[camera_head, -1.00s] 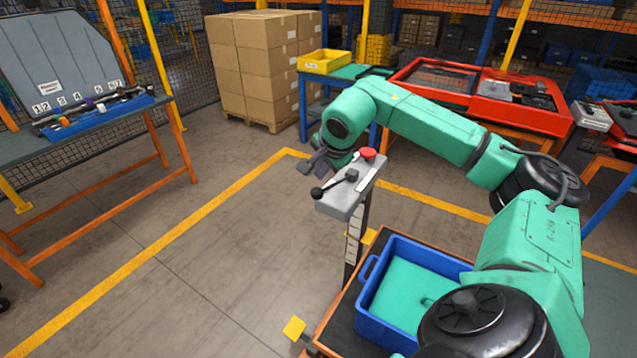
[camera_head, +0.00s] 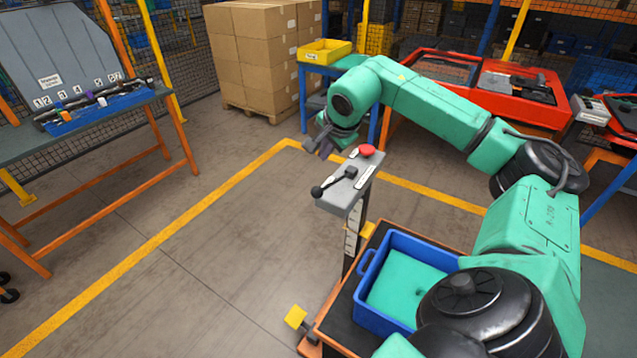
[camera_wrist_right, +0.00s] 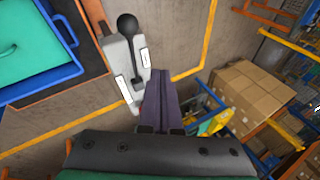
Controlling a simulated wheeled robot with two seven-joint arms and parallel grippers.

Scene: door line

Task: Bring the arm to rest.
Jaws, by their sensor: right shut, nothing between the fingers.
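My right arm, teal with black joints, reaches in from the right in the head view. Its gripper (camera_head: 322,143) hangs past the far side of a grey control box on a post (camera_head: 345,190). In the right wrist view the right gripper (camera_wrist_right: 160,78) is shut and empty, its dark fingers together. The control box (camera_wrist_right: 122,65) lies beside the fingertips there, with its black-knobbed lever (camera_wrist_right: 127,25). In the head view the lever's knob (camera_head: 316,191) points left, and a red button (camera_head: 367,151) sits on the box's far end. My left gripper is out of view.
A blue bin (camera_head: 367,262) with a teal part inside stands on a cart (camera_head: 335,325) near my right arm. A bench (camera_head: 150,98) is at the left, stacked cartons (camera_head: 255,60) at the back. Red cases (camera_head: 515,85) lie behind the arm. The floor at centre-left is clear.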

